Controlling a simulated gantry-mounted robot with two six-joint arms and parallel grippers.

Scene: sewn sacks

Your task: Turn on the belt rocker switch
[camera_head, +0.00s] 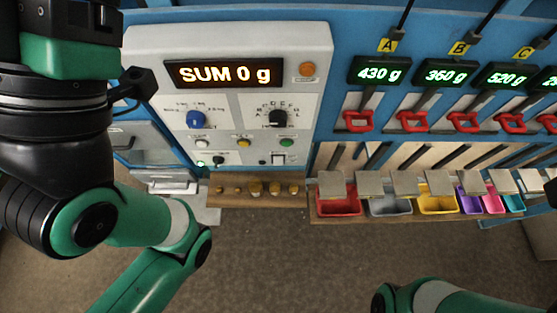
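The light grey control panel (226,55) stands at the upper middle. A small switch with a white and dark face (278,159) sits at its lower right, below a green button (287,142). It looks like a rocker, but its label and position are too small to read. My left arm fills the left side, and its gripper cannot be made out. Part of my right arm shows at the bottom right, with its gripper out of frame.
The panel also carries a lit "SUM 0 g" display (223,74), a blue knob (195,119), a black selector (278,118) and an orange button (307,69). Red handles (357,121) and coloured bins (338,207) line the right. Brass weights (255,188) stand below the panel.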

